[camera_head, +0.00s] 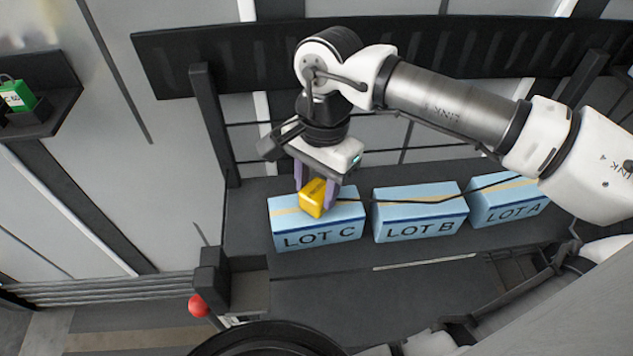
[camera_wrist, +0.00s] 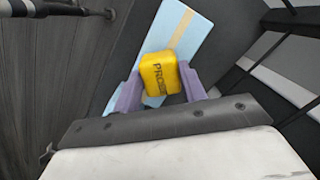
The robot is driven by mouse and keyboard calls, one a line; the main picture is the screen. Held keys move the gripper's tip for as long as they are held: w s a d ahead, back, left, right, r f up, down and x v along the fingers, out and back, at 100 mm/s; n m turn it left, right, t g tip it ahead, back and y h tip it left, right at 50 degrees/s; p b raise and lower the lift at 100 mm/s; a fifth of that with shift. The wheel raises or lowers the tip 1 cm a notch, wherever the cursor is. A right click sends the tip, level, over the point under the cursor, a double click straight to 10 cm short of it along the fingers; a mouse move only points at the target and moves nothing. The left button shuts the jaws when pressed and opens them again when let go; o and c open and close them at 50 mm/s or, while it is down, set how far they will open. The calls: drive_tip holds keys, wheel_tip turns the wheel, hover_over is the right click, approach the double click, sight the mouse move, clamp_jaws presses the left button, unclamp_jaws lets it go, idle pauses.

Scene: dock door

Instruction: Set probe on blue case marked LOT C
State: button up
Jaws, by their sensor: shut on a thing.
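The probe is a small yellow block lettered PROBE (camera_wrist: 160,74), and it also shows in the head view (camera_head: 313,199). My gripper (camera_head: 315,190) has its two purple fingers on either side of the probe and is shut on it. The probe is over the top of the light blue case marked LOT C (camera_head: 317,232), the leftmost of three. In the wrist view, this case (camera_wrist: 188,25) lies right behind the probe. I cannot tell whether the probe's underside touches the case top. A dark cable runs from the probe to the right.
Blue cases LOT B (camera_head: 420,213) and LOT A (camera_head: 500,205) stand to the right on the same dark shelf (camera_head: 245,225). A green device (camera_head: 17,96) sits on a wall bracket at left. A red knob (camera_head: 198,305) is at the front left.

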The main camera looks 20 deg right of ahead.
sight(322, 184)
drive_tip(key=o, duration=1.1)
drive_tip(key=shift+c, duration=0.2)
wheel_tip(322, 184, up, 12)
drive_tip(key=d, duration=0.1)
drive_tip(key=shift+w+d+p, duration=0.15)
drive_tip(key=shift+w+p, duration=0.2)
drive_tip(key=shift+p, duration=0.05)
drive_tip(key=shift+r, duration=0.1)
